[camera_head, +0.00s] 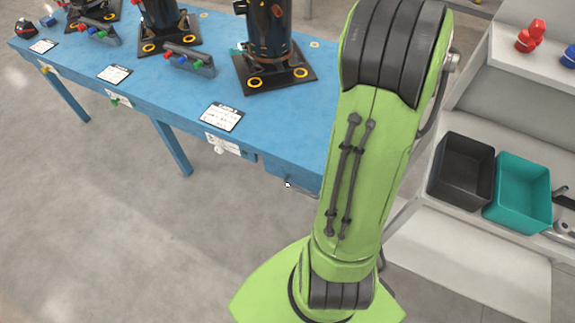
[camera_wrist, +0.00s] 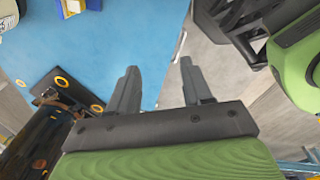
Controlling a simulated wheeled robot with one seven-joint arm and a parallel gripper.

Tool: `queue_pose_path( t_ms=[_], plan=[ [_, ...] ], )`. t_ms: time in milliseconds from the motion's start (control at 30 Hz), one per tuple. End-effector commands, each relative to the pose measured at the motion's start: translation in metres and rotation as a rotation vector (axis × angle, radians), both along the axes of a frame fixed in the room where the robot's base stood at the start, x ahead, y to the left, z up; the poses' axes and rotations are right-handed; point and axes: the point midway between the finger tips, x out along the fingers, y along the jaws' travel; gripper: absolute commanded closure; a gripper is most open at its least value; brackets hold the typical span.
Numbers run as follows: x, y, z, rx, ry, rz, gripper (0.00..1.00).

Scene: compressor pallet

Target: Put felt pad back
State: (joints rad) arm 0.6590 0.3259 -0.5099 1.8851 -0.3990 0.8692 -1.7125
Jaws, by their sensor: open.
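My gripper (camera_wrist: 160,75) shows in the wrist view with its two grey fingers apart and nothing between them. It is over the blue table's edge; in the head view my arm hides it. I cannot surely pick out the felt pad. A small teal patch (camera_head: 237,50) shows at the left edge of the nearest compressor's black base plate (camera_head: 275,83), and it is too small to name. The dark compressor (camera_head: 268,28) stands upright on that plate, which has yellow rings. The plate also shows at the left in the wrist view (camera_wrist: 45,80).
The blue table (camera_head: 160,90) carries further compressors, blocks with coloured knobs (camera_head: 188,62) and labels (camera_head: 222,117). At the right, a black bin (camera_head: 461,170) and a teal bin (camera_head: 517,195) stand on a shelf. Red (camera_head: 531,38) and blue items sit above. Floor in front is clear.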

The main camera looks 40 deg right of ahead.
Motion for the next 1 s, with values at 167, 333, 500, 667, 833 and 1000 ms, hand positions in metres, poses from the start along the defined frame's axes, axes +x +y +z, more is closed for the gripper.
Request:
queue_pose_path(
  t_ms=[167, 333, 500, 667, 833, 1000],
  plan=[
    [0.034, 0.139, 0.068, 0.073, -0.163, -0.286, 0.50],
    [-0.005, 0.252, 0.097, 0.178, -0.269, -0.577, 0.50],
    [-0.049, 0.294, 0.094, 0.256, -0.342, -0.793, 0.50],
    [-0.058, 0.300, 0.092, 0.277, -0.357, -0.855, 0.50],
    [-0.058, 0.299, 0.092, 0.277, -0.357, -0.855, 0.50],
    [-0.058, 0.299, 0.118, 0.277, -0.357, -0.854, 0.50]
  ],
)
